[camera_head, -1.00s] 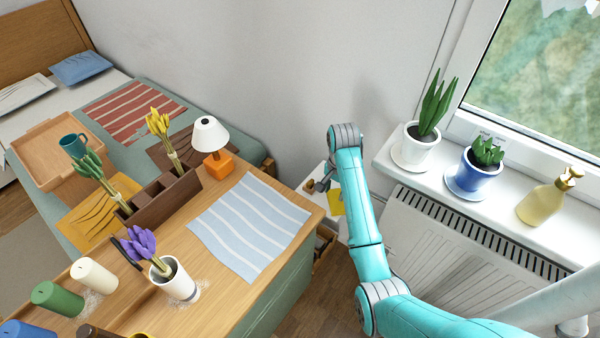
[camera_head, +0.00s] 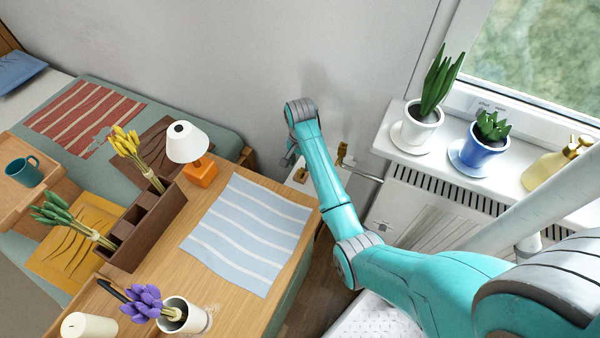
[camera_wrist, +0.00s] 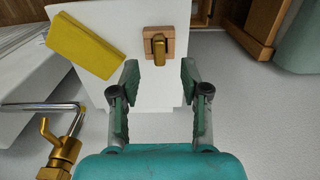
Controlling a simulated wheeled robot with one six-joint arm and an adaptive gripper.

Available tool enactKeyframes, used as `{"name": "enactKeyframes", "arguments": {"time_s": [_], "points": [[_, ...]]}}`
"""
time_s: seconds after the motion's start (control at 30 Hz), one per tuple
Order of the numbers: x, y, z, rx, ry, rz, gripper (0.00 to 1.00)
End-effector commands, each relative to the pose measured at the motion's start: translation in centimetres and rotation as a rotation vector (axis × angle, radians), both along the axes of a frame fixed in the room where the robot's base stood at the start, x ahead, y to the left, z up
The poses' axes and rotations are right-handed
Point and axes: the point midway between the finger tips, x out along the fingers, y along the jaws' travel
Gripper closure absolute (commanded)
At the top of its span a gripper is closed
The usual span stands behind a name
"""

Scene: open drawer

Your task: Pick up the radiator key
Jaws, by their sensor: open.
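The radiator key (camera_wrist: 159,48) is a small brass piece on a wooden block (camera_wrist: 148,33), on a white surface (camera_wrist: 105,20) in the wrist view. In the head view, a small brass-coloured bit (camera_head: 301,174) shows beside my arm, probably the key. My gripper (camera_wrist: 160,78) is open in the wrist view, its two fingers apart and empty. The key lies just ahead of the gap between the fingertips, roughly centred. In the head view my arm hides most of the gripper and the white surface.
A yellow flat object (camera_wrist: 85,48) lies on the white surface, left of the block. A brass valve (camera_wrist: 60,150) with a metal pipe is at lower left in the wrist view; it also shows in the head view (camera_head: 342,152). The radiator (camera_head: 410,205) and wooden table (camera_head: 225,290) flank my arm.

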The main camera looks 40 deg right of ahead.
Motion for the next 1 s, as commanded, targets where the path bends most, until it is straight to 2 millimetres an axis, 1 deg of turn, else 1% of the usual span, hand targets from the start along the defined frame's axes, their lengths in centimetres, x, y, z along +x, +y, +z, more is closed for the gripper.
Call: {"name": "enactKeyframes", "arguments": {"time_s": [0.17,0.33,0.47,0.57,0.77,0.87,0.9,0.93,0.97,1.0], "points": [[0.0,-0.1,-1.2,0.001,0.001,0.0,0.54],[0.0,-0.3,-3.7,0.001,0.003,0.0,0.54],[0.0,-0.3,-5.0,0.001,0.001,0.0,0.54],[0.1,-0.3,-5.4,0.0,0.0,0.0,0.54],[0.1,-0.3,-5.5,0.0,0.0,0.0,0.54],[0.1,-0.3,-5.4,0.0,0.0,0.0,0.77],[0.1,-0.3,-5.4,0.0,0.0,0.0,0.87],[0.1,-0.3,-5.4,0.0,0.0,0.0,0.94],[0.1,-0.3,-5.4,0.0,0.0,0.0,1.0],[0.1,-0.3,-5.4,0.0,0.0,0.0,1.0]]}}
